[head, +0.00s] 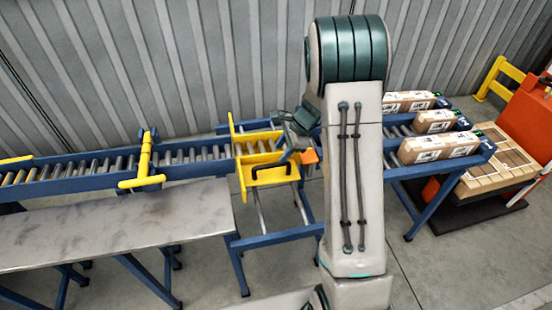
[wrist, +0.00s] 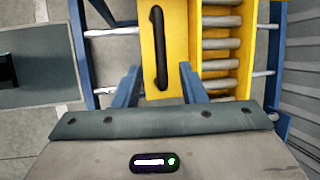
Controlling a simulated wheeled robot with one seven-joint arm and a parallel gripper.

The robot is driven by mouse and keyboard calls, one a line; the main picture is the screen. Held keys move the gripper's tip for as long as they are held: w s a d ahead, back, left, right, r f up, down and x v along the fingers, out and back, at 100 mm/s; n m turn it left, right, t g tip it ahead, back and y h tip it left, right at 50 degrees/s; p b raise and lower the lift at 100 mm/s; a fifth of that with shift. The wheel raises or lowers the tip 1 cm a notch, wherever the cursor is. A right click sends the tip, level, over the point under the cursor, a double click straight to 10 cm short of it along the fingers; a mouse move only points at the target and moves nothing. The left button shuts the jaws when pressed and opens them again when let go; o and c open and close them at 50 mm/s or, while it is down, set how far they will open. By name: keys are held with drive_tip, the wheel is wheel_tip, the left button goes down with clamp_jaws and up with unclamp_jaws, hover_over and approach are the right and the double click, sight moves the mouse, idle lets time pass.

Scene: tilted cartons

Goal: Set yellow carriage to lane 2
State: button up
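The yellow carriage (head: 240,155) sits on a blue frame with metal rails, at the end of the roller conveyor. It carries rollers and has a yellow plate on its near side with a black handle. In the wrist view the carriage (wrist: 180,60) fills the upper middle, with the black handle (wrist: 159,45) upright in the picture. My gripper (wrist: 158,72) is open, with one blue-grey finger either side of the handle's lower end. I cannot tell whether the fingers are around the handle or above it. In the head view my arm partly hides the carriage's right side.
A blue roller conveyor (head: 85,168) with a yellow gate (head: 145,160) runs to the left. A grey metal table (head: 120,222) stands in front of it. To the right, cartons (head: 438,146) stand on roller lanes, beside an orange machine (head: 525,115) and a carton stack (head: 500,165).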

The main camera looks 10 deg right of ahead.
drive_tip(key=v, duration=0.6)
drive_tip(key=shift+r, duration=0.15)
drive_tip(key=s+a+r+n+h, duration=0.2)
drive_tip(key=s+a+r+n, duration=0.3)
drive_tip(key=s+r+n, duration=0.55)
drive_tip(key=s+n+h, duration=0.2)
drive_tip(key=s+n, duration=0.5)
drive_tip(key=s, duration=0.9)
drive_tip(key=shift+r+t+h, duration=0.3)
drive_tip(key=shift+r+t, duration=0.1)
drive_tip(key=shift+r, duration=0.1)
idle(0.4)
